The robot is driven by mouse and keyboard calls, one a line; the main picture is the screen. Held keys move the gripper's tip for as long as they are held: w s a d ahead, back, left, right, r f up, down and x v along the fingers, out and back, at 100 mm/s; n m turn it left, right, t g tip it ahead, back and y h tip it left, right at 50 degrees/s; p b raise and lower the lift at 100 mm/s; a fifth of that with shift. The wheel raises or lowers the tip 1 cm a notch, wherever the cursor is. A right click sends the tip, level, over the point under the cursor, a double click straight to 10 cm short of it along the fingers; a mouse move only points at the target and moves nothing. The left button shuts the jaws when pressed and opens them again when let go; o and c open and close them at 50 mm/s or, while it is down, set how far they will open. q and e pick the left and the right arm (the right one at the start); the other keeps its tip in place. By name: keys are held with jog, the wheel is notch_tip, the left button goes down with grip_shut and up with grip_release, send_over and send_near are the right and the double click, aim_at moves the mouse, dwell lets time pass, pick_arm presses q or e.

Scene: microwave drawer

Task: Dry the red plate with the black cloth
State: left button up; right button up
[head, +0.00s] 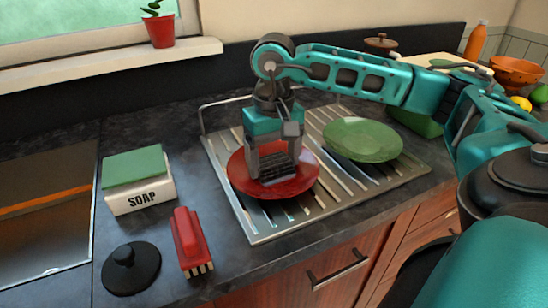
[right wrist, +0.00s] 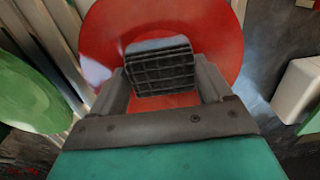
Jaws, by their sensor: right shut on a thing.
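The red plate (head: 301,183) lies on the metal drying rack (head: 263,229) in the middle of the counter. My right gripper (head: 274,172) reaches down over the plate, shut on the black cloth (head: 279,168). The cloth looks like a dark gridded block between the fingers, at the plate's surface; I cannot tell whether it presses on it. In the right wrist view the cloth (right wrist: 160,68) sits between the fingertips, with the red plate (right wrist: 215,30) behind it. My left gripper is not in view.
A green plate (head: 362,139) lies on the rack to the right. At left stand a soap box (head: 141,196) with a green sponge (head: 134,166), a red brush (head: 188,236) and a black sink plug (head: 131,270). The sink (head: 45,215) is at far left.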

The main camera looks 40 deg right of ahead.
jog(key=shift+w+d, duration=0.15)
jog(key=shift+w, duration=0.35)
jog(key=shift+s+a, duration=0.2)
jog(key=shift+s, duration=0.55)
jog(key=shift+w+d, duration=0.2)
jog(key=shift+w, duration=0.6)
jog(key=shift+s+a+b, duration=0.2)
jog(key=shift+s+b, duration=0.25)
jog(key=shift+s, duration=0.35)
jog(key=shift+w+d, duration=0.2)
jog(key=shift+w, duration=0.6)
jog(key=shift+s+a, duration=0.2)
jog(key=shift+s, duration=0.6)
jog(key=shift+w+d, duration=0.2)
jog(key=shift+w, duration=0.6)
jog(key=shift+s+a+b, duration=0.2)
jog(key=shift+s+b, duration=0.25)
jog(key=shift+s, duration=0.35)
jog(key=shift+w+d, duration=0.2)
jog(key=shift+w, duration=0.6)
jog(key=shift+s+a, duration=0.1)
jog(key=shift+s, duration=0.3)
